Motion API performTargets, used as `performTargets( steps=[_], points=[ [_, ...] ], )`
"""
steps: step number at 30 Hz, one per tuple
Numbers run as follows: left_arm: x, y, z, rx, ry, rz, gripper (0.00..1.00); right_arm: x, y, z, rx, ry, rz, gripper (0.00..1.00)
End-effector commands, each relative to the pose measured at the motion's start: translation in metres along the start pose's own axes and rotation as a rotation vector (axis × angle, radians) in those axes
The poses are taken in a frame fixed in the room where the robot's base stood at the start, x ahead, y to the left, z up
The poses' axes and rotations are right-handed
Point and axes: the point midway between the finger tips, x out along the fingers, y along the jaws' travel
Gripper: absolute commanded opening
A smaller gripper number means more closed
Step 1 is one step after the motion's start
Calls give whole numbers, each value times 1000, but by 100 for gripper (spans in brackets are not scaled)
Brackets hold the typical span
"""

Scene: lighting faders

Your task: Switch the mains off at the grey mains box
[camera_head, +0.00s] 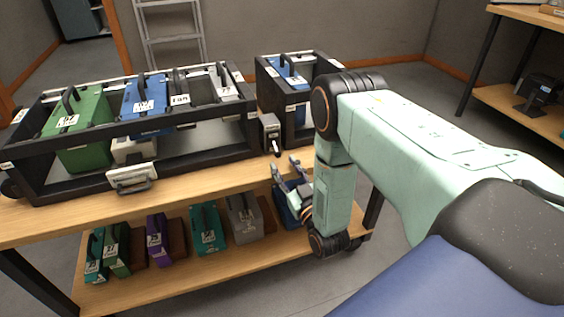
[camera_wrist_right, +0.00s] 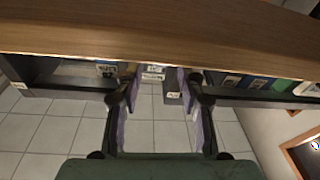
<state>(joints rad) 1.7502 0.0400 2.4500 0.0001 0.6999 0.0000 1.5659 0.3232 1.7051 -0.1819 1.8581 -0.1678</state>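The grey mains box (camera_head: 269,133) stands at the front of the bench, between the long black rack and the smaller black rack. A short dark lever with a pale tip (camera_head: 275,150) sticks out low on its front; I cannot read its on or off position. My right gripper (camera_head: 284,165) is open and empty, just below and in front of the box, apart from it. In the right wrist view its two fingers (camera_wrist_right: 159,90) are spread, with a small grey block (camera_wrist_right: 173,90) beyond them that looks like the box. My left gripper is not in view.
The long black rack (camera_head: 190,147) holds green, blue and grey modules and has a white handled part (camera_head: 132,177) in front. The smaller rack (camera_head: 305,135) stands close right of the box. Several modules sit on the lower shelf (camera_head: 180,278). The bench edge (camera_wrist_right: 160,35) crosses the wrist view.

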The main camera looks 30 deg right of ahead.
Motion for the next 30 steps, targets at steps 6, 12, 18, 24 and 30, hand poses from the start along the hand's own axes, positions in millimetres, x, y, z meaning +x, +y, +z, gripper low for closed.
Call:
performTargets(
  steps=[6, 12, 18, 24, 30],
  points=[
    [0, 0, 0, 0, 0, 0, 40, -34, 0, 1, 1, -3, 0, 39],
    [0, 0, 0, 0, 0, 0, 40, -47, 0, 0, 0, -1, 1, 39],
    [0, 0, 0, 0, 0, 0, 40, -48, 0, 0, 0, 0, 1, 39],
    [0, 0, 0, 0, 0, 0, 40, -47, 0, 0, 0, 0, 1, 39],
    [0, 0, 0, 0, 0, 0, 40, -47, 0, 4, 9, -19, -3, 39]
  ],
)
